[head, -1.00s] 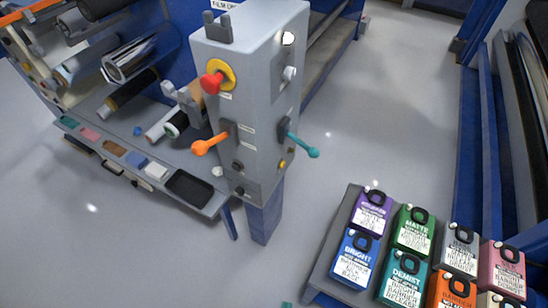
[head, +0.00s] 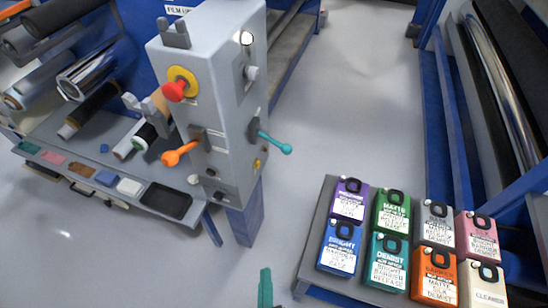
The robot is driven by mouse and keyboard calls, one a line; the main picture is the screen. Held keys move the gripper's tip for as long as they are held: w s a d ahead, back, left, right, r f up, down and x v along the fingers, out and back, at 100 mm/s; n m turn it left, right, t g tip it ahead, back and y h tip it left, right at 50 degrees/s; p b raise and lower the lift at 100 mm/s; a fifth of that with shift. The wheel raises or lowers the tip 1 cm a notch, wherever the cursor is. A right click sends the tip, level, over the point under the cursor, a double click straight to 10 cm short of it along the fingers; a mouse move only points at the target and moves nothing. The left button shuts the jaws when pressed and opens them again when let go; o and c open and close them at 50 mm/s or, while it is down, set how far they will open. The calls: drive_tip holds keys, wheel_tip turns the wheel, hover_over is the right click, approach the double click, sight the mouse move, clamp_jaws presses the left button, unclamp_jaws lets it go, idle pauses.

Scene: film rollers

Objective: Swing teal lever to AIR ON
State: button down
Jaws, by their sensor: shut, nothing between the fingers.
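The teal lever (head: 272,141) is on the right side face of the grey control box (head: 213,95). Its arm points right and slightly down from a dark pivot mount, ending in a round teal knob. No AIR ON marking can be read in this view. My gripper (head: 265,275) shows only as narrow teal fingertips at the bottom edge, left of the tray of bottles. The fingers look shut and empty. They are well below the lever in the picture and apart from it. The rest of the gripper is out of frame.
An orange lever (head: 180,153) and a red knob on a yellow disc (head: 178,87) are on the box's front face. A grey tray (head: 312,228) with several labelled containers stands at lower right. Film rollers are at left and far right. Bare floor (head: 345,100) lies right of the box.

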drive_tip(key=w+f+n+h, duration=0.15)
drive_tip(key=w+n, duration=0.35)
drive_tip(key=w, duration=0.5)
drive_tip(key=n+t+h, duration=0.3)
drive_tip(key=n+h, duration=0.3)
approach(277, 143)
wheel_tip(277, 143, down, 3)
drive_tip(key=s, duration=0.3)
drive_tip(key=shift+a+f, duration=0.25)
drive_tip(key=shift+a, duration=0.15)
drive_tip(key=shift+g, duration=0.3)
drive_tip(key=x, duration=1)
drive_tip(key=shift+n, duration=0.3)
